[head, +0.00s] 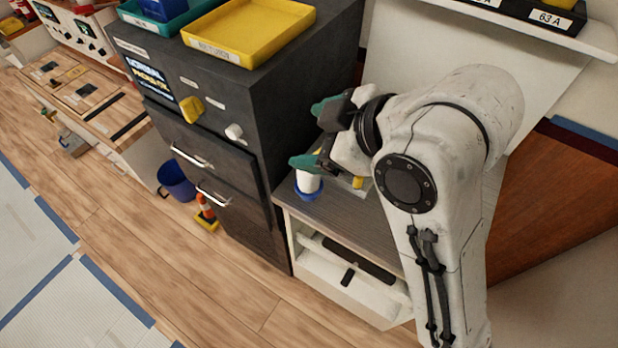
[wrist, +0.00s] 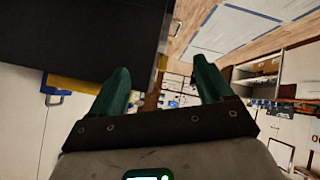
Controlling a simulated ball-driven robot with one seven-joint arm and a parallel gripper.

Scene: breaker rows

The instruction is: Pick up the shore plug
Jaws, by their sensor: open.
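A white cylinder with a blue ring at its base (head: 308,183) stands on the grey counter (head: 345,218), just below my gripper; it looks like the shore plug, but I cannot be sure. My gripper (head: 317,135) is open, with its green fingers apart and nothing between them. It is above the counter, beside the dark cabinet, and the lower finger overlaps the space over the white cylinder. A small yellow piece (head: 357,182) shows on a pale plate behind the gripper. In the wrist view, the open gripper (wrist: 163,88) points across the room, and no plug shows there.
The dark cabinet (head: 262,110) rises left of the counter, with a yellow tray (head: 246,28) on top. A labelled shelf (head: 545,28) is at upper right. A blue bucket (head: 176,180) and an orange cone (head: 206,210) stand on the floor. The floor in front is clear.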

